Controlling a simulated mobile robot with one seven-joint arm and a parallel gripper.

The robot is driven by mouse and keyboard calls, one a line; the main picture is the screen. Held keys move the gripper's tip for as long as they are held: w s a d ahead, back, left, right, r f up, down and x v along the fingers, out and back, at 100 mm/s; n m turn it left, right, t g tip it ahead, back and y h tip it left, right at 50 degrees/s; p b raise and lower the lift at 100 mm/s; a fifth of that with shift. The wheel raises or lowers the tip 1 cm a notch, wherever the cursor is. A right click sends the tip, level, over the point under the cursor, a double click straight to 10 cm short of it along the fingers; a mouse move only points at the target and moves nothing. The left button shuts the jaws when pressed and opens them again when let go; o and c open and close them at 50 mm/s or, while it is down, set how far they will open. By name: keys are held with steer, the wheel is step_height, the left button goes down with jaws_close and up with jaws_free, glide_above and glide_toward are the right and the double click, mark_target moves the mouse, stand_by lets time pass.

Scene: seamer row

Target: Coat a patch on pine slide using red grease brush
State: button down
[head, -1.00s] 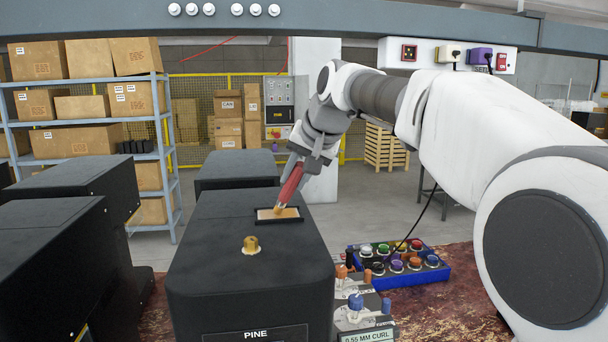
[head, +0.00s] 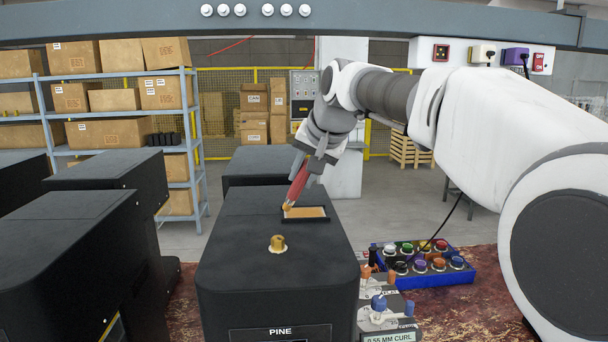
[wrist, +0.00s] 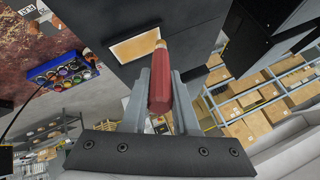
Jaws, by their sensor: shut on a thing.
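The black machine labelled PINE (head: 275,270) stands in the middle of the head view. A framed tan patch (head: 306,212) lies on its top toward the back right; this is likely the slide, and it also shows in the wrist view (wrist: 136,46). My gripper (head: 306,176) is shut on the red grease brush (head: 298,185), which is tilted with its tip down. The brush tip is at the left edge of the patch. I cannot tell whether it touches. In the wrist view the red handle (wrist: 160,85) sits between the fingers.
A brass fitting (head: 278,244) stands up on the machine's top, nearer me. A blue tray with several coloured pots (head: 435,276) is at the right. Knobs (head: 379,303) stick up beside the machine. Other black machines (head: 70,250) stand at the left.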

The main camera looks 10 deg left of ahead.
step_height(320, 180, up, 4)
steer(key=p, duration=0.3)
steer(key=shift+r, duration=0.75)
steer(key=shift+r, duration=1.45)
